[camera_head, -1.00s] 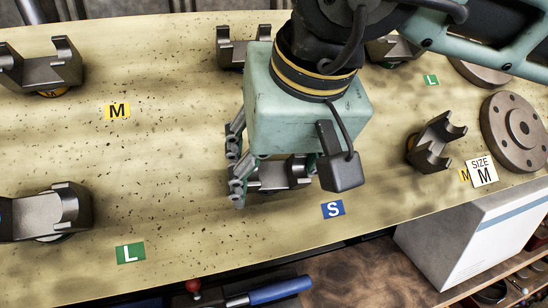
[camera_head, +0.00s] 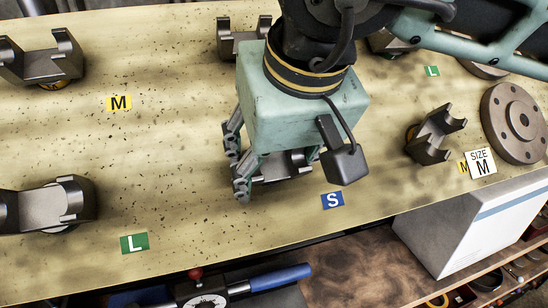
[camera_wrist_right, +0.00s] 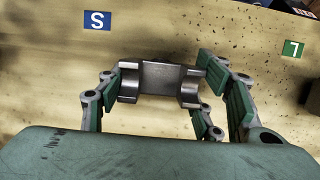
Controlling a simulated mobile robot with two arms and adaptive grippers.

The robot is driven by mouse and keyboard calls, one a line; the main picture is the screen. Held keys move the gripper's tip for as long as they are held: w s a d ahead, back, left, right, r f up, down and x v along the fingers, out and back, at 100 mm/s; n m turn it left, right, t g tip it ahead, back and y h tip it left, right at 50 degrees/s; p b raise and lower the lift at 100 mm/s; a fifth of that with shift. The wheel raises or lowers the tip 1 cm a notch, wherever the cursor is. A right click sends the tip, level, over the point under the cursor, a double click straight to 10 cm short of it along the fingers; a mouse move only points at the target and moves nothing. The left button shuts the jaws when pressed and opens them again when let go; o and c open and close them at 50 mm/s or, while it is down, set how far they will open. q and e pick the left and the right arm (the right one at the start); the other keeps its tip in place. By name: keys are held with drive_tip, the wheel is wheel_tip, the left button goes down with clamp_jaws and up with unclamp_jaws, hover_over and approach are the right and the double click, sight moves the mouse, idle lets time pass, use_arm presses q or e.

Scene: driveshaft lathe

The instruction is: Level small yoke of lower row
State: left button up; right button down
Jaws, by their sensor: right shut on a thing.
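The small yoke (camera_head: 285,168) is a dark grey metal U-shaped part in the lower row, beside the blue S label (camera_head: 332,200). My right gripper (camera_head: 272,175) reaches down over it from above and is shut on it. In the right wrist view the yoke (camera_wrist_right: 160,82) lies between the green-padded fingers (camera_wrist_right: 165,95), with its two prongs towards the gripper. The gripper body and wrist camera hide part of the yoke in the head view. Whether it touches the table or is level I cannot tell. My left gripper is not in view.
Other yokes stand at the lower left (camera_head: 50,205), upper left (camera_head: 42,62), top middle (camera_head: 240,40) and right (camera_head: 436,135). A round flange (camera_head: 515,122) lies far right. The table's front edge runs just below the S label. Open table lies left of my gripper.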

drive_tip(key=shift+f, duration=0.15)
idle(0.3)
drive_tip(key=shift+c, duration=2.3)
unclamp_jaws()
